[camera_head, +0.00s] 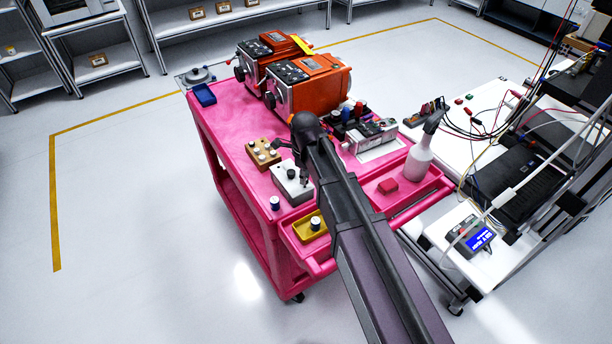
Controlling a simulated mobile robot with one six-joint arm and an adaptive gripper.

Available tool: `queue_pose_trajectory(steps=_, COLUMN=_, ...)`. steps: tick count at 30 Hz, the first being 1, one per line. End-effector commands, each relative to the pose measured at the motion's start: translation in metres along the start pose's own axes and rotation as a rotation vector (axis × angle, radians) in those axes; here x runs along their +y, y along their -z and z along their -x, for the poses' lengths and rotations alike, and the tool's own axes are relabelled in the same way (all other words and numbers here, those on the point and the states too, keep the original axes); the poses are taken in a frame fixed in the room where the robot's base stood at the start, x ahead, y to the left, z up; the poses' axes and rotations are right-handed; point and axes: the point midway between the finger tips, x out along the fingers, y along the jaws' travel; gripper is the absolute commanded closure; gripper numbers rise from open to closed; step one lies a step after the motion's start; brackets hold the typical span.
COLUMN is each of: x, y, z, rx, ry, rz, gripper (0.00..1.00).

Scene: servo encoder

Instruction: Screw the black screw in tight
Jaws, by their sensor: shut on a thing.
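A pale grey-white block (285,190) lies on the pink cart, left of my forearm. A dark round piece (292,174) stands on its top. My gripper (304,181) points down over the right part of this block. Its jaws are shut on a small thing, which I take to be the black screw. The fingers and my arm mostly hide it. I cannot tell how deep the screw sits or whether its head touches the block.
A wooden block (263,153) with several pale-topped pieces stands behind left. A blue-and-white cylinder (275,203) and a yellow tray (301,235) are in front.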

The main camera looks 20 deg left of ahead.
Motion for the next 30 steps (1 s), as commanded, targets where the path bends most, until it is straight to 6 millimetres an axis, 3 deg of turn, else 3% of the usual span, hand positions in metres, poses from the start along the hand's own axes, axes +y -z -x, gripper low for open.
queue_pose_trajectory(steps=30, x=0.000, y=-0.001, z=-0.018, rx=0.000, ry=0.000, rz=0.001, gripper=1.00)
